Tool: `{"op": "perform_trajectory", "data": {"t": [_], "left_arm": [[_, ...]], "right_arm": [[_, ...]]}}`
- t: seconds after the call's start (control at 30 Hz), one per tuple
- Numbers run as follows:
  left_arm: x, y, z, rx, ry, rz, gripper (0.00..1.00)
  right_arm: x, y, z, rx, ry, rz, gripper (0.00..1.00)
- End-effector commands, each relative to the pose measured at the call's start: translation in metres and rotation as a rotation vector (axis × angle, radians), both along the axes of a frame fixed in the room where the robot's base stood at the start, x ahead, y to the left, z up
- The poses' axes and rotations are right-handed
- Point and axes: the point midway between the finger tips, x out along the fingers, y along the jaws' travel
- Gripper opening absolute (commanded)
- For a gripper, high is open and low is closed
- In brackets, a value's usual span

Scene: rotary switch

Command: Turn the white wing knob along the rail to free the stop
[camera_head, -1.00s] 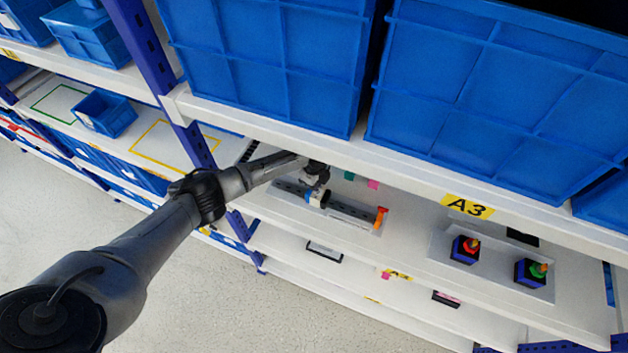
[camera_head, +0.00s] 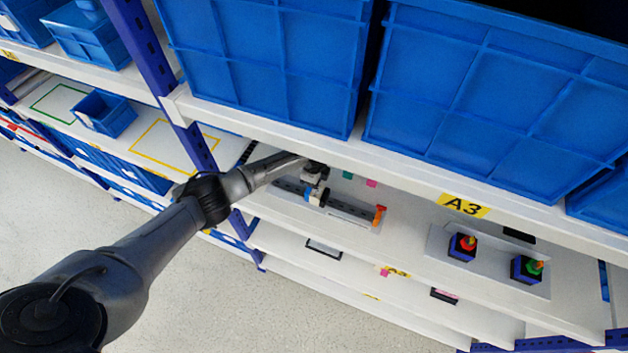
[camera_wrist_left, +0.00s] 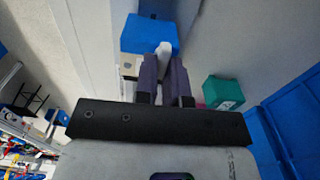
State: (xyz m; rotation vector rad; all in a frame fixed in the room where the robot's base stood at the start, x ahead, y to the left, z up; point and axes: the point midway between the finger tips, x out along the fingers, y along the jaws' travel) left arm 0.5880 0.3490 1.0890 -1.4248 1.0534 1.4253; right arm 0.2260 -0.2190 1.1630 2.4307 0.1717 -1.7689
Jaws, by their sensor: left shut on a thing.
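The white wing knob (camera_wrist_left: 163,48) shows in the left wrist view between the tips of my left gripper (camera_wrist_left: 164,64), which is shut on it. The knob stands against a blue block (camera_wrist_left: 146,33). In the head view my left gripper (camera_head: 315,181) is over the rail (camera_head: 350,208), beside the small blue and white stop (camera_head: 318,197). The rail lies on a pale plate on the shelf and has an orange piece (camera_head: 379,215) at its right end. The knob itself is hidden by the gripper in the head view. My right gripper is not in view.
A teal block (camera_wrist_left: 223,92) is close to the right of the gripper in the wrist view. Large blue bins (camera_head: 270,70) stand on the shelf above, whose edge is close over my wrist. Red (camera_head: 462,246) and green (camera_head: 527,268) knobs stand farther right.

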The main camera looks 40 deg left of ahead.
Motion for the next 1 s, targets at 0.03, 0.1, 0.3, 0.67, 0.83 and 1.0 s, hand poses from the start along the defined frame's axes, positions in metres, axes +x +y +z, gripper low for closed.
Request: {"op": "perform_trajectory", "data": {"t": [0.03, 0.1, 0.3, 0.67, 0.83, 1.0], "left_arm": [[0.001, -0.001, 0.002, -0.002, -0.001, 0.001, 0.00], [0.001, -0.001, 0.002, -0.002, -0.001, 0.000, 0.16], [0.000, 0.000, 0.001, -0.001, 0.000, 0.000, 0.35], [0.001, 0.001, 0.008, 0.000, -0.002, -0.001, 0.36], [0.001, 0.001, 0.032, 0.000, -0.005, -0.001, 0.36], [0.001, 0.000, 0.055, 0.000, -0.004, -0.001, 0.36]], "right_arm": [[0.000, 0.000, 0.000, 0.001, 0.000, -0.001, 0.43], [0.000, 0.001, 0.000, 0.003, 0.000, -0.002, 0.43], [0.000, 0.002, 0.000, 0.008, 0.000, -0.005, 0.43], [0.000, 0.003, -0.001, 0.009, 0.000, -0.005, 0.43], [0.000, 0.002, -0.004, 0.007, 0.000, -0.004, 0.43], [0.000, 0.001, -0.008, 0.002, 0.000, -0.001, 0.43]]}}
